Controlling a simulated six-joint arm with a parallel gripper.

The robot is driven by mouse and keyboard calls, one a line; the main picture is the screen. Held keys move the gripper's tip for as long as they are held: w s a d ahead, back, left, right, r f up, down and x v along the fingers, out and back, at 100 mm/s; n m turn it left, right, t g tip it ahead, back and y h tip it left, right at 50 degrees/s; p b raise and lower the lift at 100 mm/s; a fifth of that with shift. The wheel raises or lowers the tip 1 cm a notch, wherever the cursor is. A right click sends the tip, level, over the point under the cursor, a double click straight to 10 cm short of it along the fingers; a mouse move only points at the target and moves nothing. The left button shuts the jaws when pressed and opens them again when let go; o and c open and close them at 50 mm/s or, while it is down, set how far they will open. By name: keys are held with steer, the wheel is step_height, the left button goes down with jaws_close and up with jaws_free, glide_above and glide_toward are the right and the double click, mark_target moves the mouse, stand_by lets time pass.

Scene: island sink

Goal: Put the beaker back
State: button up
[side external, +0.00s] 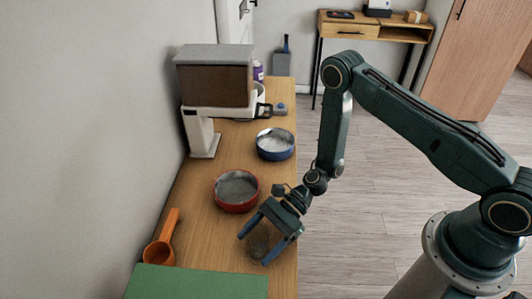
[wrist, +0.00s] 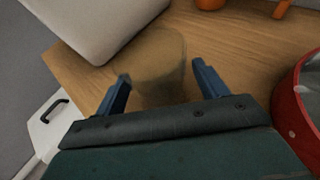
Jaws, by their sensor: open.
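The beaker (side external: 259,242) looks like a translucent, smoky brown vessel on the wooden counter near its right edge. In the wrist view the beaker (wrist: 155,55) stands just ahead of and between the fingertips. My gripper (side external: 254,244) is open, pointing down at the counter, with one blue finger on each side of the beaker. In the wrist view my gripper (wrist: 160,76) shows a gap between its fingers and the beaker's sides, and I see no clear contact. The beaker's lower part is faint and hard to make out.
A red bowl (side external: 236,205) stands close behind my gripper; a blue bowl (side external: 276,153) is farther back. An orange scoop (side external: 160,250) lies at the left, and a green-topped block (side external: 200,284) is in front. A grey-brown machine (side external: 213,85) stands against the wall.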

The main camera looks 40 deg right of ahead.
steer(key=shift+r, duration=0.1)
steer(key=shift+r, duration=0.1)
steer(key=shift+v, duration=6)
steer(key=s+d+r+n+h, duration=0.1)
steer(key=d+r+n+h, duration=0.1)
steer(key=r+n+h, duration=0.3)
steer(key=s+d+r+n+t, duration=0.1)
steer(key=d+r+n, duration=0.1)
steer(key=r+n, duration=0.35)
steer(key=s+d+r+n+h, duration=0.1)
steer(key=d+r+n+h, duration=0.15)
steer(key=r, duration=0.55)
steer(key=s+d+r+n+t+h, duration=0.2)
steer(key=s+d+r+h, duration=0.1)
steer(key=s+r, duration=0.3)
steer(key=s+d+r+n+t+h, duration=0.2)
steer(key=s+d+r+n+h, duration=0.1)
steer(key=s+r, duration=0.4)
steer(key=shift+s+d+t, duration=0.3)
steer(key=shift+d, duration=0.05)
